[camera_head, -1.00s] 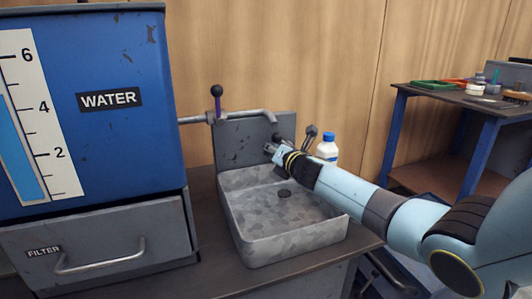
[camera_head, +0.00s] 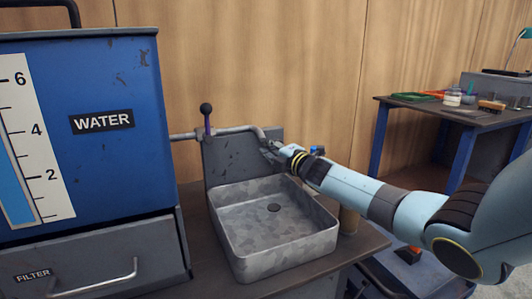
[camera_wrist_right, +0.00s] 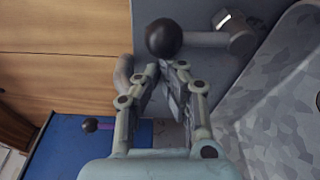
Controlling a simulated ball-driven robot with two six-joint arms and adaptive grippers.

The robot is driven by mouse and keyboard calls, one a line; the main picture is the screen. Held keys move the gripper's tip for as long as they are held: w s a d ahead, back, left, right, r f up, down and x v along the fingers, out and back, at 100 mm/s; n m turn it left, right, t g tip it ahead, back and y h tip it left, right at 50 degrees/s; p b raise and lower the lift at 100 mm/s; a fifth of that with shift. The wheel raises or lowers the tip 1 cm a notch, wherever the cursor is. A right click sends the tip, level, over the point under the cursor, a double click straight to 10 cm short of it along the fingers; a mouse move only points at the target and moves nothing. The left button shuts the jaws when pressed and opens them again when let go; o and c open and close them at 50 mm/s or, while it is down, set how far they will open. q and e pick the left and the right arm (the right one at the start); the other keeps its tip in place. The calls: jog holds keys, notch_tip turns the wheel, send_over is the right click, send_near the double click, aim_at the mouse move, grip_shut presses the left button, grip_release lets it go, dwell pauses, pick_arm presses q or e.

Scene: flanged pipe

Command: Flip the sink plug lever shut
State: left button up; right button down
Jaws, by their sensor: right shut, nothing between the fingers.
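The sink plug lever, a dark ball (camera_wrist_right: 163,38) on a grey stem (camera_wrist_right: 208,40), shows in the right wrist view beside the sink's grey back panel. In the head view the arm or gripper seems to hide it. My right gripper (camera_head: 270,149) is at the top right of the back panel. In the right wrist view its fingers (camera_wrist_right: 165,72) are shut and empty, with their tips just below the ball; I cannot tell whether they touch it. My left gripper is out of view.
A tap lever with a dark ball and purple stem (camera_head: 207,120) stands on the pipe (camera_head: 242,130) left of the panel. A blue water tank (camera_head: 130,85) fills the left. A bottle's blue cap (camera_head: 317,150) shows behind my arm. A workbench (camera_head: 400,102) stands far right.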

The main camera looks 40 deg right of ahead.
jog(key=shift+d+m, duration=0.25)
jog(key=shift+m, duration=0.15)
jog(key=shift+s, duration=0.1)
dwell(0.3)
